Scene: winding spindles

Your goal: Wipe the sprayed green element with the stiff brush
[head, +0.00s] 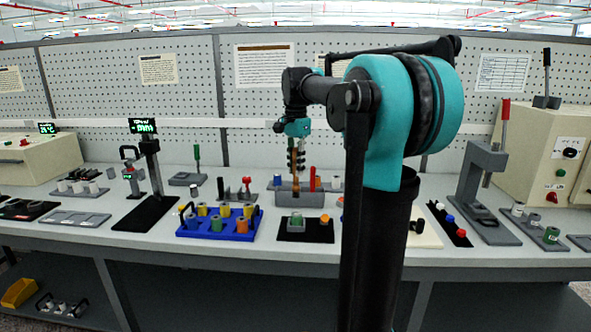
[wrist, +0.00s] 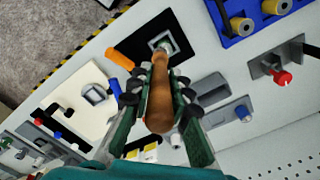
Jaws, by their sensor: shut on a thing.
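My gripper (head: 297,160) points down over the bench and is shut on a wooden-handled brush; in the wrist view the fingers (wrist: 158,90) close on both sides of its brown handle (wrist: 160,112). The brush's far end points toward a grey square holder (wrist: 175,37) on a black mat (wrist: 133,42) and partly covers it. In the head view this holder (head: 296,222) stands on the black mat (head: 291,237), with a green element (head: 297,217) in it. The brush appears raised behind the mat. Its bristles cannot be made out, nor any spray on the element.
A grey rack (head: 287,197) stands behind the mat. A blue tray (head: 217,232) with yellow, green and orange pieces is to the left. An orange cylinder (head: 325,218) sits at the mat's right. A lever press (head: 482,190) stands further right.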

